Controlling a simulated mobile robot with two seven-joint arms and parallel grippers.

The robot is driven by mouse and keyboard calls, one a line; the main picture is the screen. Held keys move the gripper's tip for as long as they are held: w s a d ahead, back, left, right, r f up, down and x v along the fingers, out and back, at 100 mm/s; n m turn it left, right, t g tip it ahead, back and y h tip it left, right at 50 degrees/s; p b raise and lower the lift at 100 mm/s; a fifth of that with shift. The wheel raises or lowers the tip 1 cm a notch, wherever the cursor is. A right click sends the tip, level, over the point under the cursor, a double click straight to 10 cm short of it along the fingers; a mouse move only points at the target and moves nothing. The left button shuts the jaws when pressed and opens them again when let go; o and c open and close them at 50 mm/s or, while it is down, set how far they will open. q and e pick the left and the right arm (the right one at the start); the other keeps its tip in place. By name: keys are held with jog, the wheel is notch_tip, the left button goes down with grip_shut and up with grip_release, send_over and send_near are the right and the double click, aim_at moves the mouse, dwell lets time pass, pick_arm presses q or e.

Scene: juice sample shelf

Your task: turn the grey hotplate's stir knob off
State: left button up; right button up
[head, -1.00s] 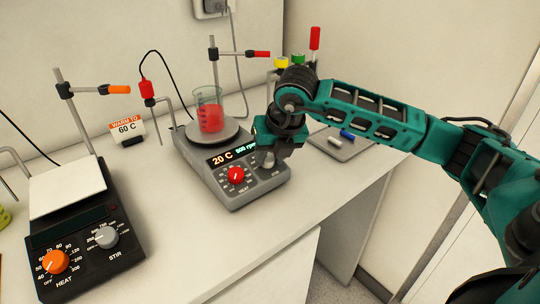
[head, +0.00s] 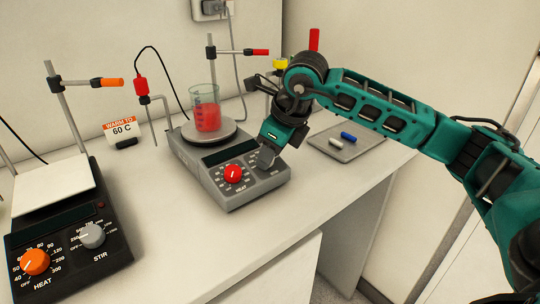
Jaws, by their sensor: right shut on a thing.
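The grey hotplate (head: 205,175) stands on the bench in the middle of the head view. Its red heat knob (head: 233,174) is on the left of the front panel. Its display (head: 230,151) is dark. My right gripper (head: 267,160) points down at the right of the panel, shut on the stir knob. The fingers hide most of this knob, so I cannot read its pointer. A glass beaker of red liquid (head: 207,117) stands on the round plate. My left gripper is not in view.
A black hotplate (head: 70,245) with an orange heat knob (head: 35,262) stands at the left. A "warm to 60 C" card (head: 122,130) is behind. A grey tray (head: 348,148) with a blue and a white item lies right. The front bench is clear.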

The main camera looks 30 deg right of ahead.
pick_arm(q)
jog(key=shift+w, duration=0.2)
pick_arm(e)
jog(key=shift+n, duration=0.8)
jog(key=shift+r, duration=0.1)
jog(key=o, duration=1)
jog(key=shift+o, duration=0.2)
pick_arm(q)
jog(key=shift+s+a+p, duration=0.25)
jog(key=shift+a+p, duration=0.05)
jog(key=shift+p, duration=0.1)
pick_arm(e)
jog(key=v, duration=1.3)
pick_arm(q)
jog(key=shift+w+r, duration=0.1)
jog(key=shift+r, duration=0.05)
pick_arm(e)
jog(key=shift+w, duration=0.2)
